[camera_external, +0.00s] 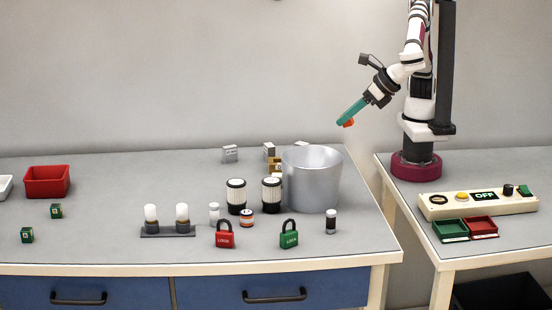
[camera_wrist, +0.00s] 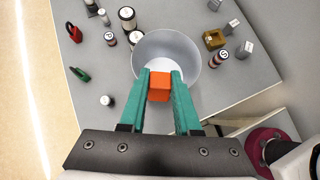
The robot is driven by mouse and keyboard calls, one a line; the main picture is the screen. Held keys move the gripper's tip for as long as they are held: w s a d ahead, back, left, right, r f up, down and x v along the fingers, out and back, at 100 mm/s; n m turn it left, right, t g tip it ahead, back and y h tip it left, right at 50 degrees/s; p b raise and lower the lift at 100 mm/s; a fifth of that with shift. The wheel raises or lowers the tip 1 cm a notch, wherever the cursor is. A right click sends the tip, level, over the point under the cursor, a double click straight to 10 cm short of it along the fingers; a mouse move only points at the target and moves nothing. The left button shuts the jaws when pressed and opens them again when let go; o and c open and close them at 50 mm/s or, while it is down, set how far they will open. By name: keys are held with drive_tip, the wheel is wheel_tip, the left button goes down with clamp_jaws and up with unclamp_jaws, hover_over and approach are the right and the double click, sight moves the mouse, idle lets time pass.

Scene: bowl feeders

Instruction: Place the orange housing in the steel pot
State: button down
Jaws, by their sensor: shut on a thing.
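My gripper (camera_external: 347,117) has teal fingers and is shut on the orange housing (camera_external: 348,123). In the wrist view the orange housing (camera_wrist: 159,87) sits between the two fingertips (camera_wrist: 160,85). The steel pot (camera_external: 312,180) stands upright on the table, a wide open grey cylinder. In the external view my gripper is above and to the right of the pot rim, apart from it. In the wrist view the pot (camera_wrist: 180,46) lies beyond the fingertips, and the housing overlaps the near part of its opening. The visible part of the pot's inside looks empty.
Black-and-white cylinders (camera_external: 236,196) stand left of the pot. A red padlock (camera_external: 224,236), a green padlock (camera_external: 289,236) and a small cylinder (camera_external: 331,221) stand in front. A brass block (camera_external: 273,165) and grey blocks (camera_external: 230,154) are behind. A control box (camera_external: 478,203) is on the right table.

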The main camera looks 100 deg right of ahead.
sight(311, 154)
drive_tip(key=w+d+f+m+g+y, duration=0.2)
drive_tip(key=d+f+m+g, duration=0.1)
drive_tip(key=d+m+g, duration=0.35)
drive_tip(key=w+r+m+g+y, duration=0.2)
drive_tip(key=w+r+m+y, duration=0.4)
drive_tip(key=shift+t, duration=0.25)
drive_tip(key=f, duration=1.6)
drive_tip(key=shift+s+d+f, duration=0.1)
drive_tip(key=shift+d, duration=0.2)
drive_tip(key=c, duration=0.5)
unclamp_jaws()
drive_tip(key=shift+c, duration=0.2)
drive_tip(key=shift+y, duration=0.3)
